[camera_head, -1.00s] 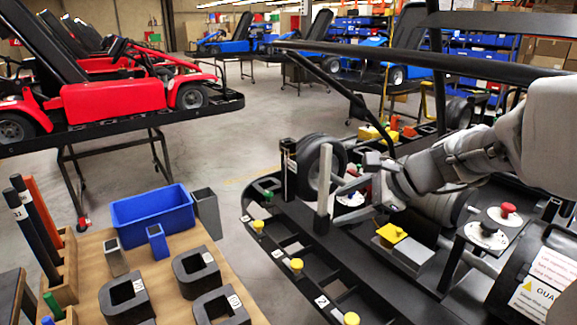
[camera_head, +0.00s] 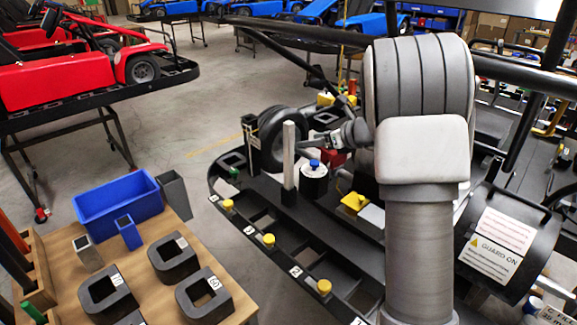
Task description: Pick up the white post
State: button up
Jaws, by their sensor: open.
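The white post (camera_head: 288,158) stands upright on the black kart frame, near the middle of the camera_head view. My gripper (camera_head: 305,147) is just to the right of the post, its fingers pointing left towards it. The gripper is open and holds nothing. The fingertips are small and close to the post in the picture. I cannot tell whether they touch it or how they line up in depth.
A white-topped cylinder with a blue knob (camera_head: 314,166) stands right of the post, below the gripper. A tyre (camera_head: 272,140) is behind. Yellow knobs (camera_head: 268,240) line the kart's tray. A wooden table (camera_head: 150,262) with a blue bin (camera_head: 118,205) stands left.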

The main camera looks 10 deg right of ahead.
aim_at(292, 144)
jog(key=x, duration=0.5)
jog(key=shift+w+a+f, duration=0.2)
jog(key=shift+w+a, duration=0.05)
jog(key=shift+p+x, duration=0.5)
jog(key=shift+x, duration=2.05)
jog(key=shift+s+f, duration=0.15)
jog(key=shift+c, duration=0.2)
grip_shut()
